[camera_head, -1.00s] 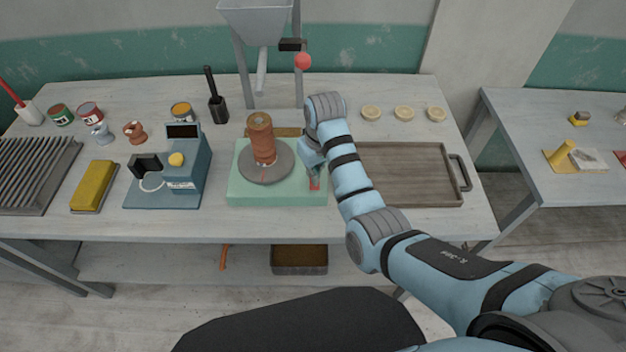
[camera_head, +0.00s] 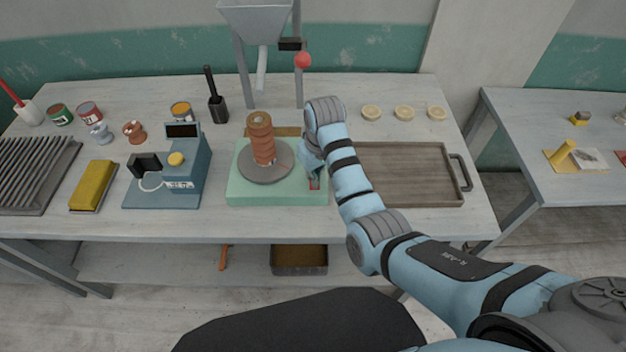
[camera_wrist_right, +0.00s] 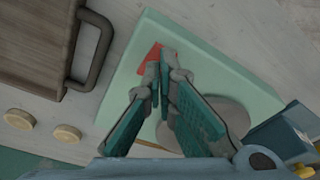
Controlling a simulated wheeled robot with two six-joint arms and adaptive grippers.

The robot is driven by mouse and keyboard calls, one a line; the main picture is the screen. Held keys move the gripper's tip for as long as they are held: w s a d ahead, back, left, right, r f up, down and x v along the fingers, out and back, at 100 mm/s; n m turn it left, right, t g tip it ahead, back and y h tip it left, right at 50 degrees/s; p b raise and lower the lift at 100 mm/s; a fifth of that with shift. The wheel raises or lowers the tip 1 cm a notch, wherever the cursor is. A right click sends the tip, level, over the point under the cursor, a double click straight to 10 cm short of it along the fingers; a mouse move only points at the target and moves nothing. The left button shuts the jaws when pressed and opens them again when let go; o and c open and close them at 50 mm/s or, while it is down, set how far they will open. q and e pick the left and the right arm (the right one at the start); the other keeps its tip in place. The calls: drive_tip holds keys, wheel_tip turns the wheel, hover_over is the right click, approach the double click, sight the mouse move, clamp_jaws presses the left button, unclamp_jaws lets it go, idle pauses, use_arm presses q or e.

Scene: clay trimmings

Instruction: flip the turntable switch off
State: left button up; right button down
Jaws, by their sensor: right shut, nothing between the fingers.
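The turntable has a pale green base (camera_head: 240,193) and a round grey wheel (camera_head: 266,176) carrying a tall brown clay piece (camera_head: 261,142). A red switch (camera_head: 314,184) sits at the right front of the base. It also shows in the right wrist view (camera_wrist_right: 149,56), partly behind the fingers. My right gripper (camera_head: 313,176) is shut and empty, with its fingertips (camera_wrist_right: 157,73) right at the switch. I cannot tell whether they touch it, nor which way the switch is tilted. My left gripper is not in view.
A brown tray (camera_head: 410,202) with a dark handle lies right of the turntable. A blue scale-like device (camera_head: 186,178) stands to its left. A hopper (camera_head: 262,25) stands behind. Several pale discs (camera_head: 404,113) lie behind the tray.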

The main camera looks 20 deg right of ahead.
drive_tip(key=shift+f+b, duration=0.3)
drive_tip(key=shift+f, duration=0.5)
wheel_tip(320, 180, up, 2)
drive_tip(key=shift+r+p, duration=0.25)
drive_tip(key=shift+p, duration=0.85)
drive_tip(key=shift+r, duration=2.25)
